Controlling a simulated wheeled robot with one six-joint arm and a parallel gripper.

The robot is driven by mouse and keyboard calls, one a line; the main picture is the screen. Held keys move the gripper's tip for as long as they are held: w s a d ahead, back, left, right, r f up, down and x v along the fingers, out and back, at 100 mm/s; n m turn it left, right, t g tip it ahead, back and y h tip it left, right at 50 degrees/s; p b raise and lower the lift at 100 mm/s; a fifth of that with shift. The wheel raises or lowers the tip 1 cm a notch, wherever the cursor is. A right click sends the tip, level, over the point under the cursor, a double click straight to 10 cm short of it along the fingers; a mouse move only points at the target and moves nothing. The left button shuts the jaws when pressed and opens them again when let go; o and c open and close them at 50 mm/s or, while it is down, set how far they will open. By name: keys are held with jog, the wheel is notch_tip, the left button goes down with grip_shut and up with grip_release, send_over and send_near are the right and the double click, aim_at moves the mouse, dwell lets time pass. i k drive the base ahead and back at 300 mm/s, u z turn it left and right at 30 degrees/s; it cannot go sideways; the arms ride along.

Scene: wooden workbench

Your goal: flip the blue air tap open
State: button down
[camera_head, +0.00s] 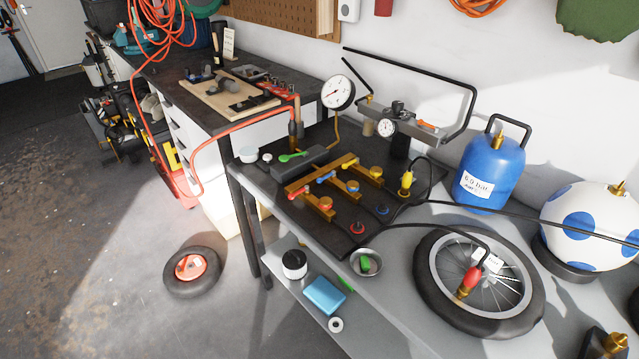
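The blue air tap (326,178) is a small blue lever in the middle of a brass manifold (303,184) on the dark mat of the workbench. The lever is too small for me to tell its exact angle. A red tap lever (296,194) sits nearer the front of the same manifold. Brass branches run to the right from the manifold, and the middle one ends in a brass fitting (352,187). My gripper is not visible in this view, so its place relative to the tap does not show.
A green lever (292,156) lies behind the manifold. A round gauge (338,92) stands behind it. Red (357,228), blue (382,209) and yellow (406,183) connectors stand to the right. Black hoses lead towards a wheel (432,290) and a blue tank (488,172). A steel bowl (377,259) sits in front.

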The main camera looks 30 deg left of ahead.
aim_at(333, 174)
jog(key=k, duration=1.2)
jog(key=u, duration=0.85)
jog(key=i, duration=0.85)
jog(key=u, duration=0.75)
jog(key=i, duration=0.75)
jog(key=z, duration=0.85)
jog(key=i, duration=0.6)
jog(key=z, duration=0.6)
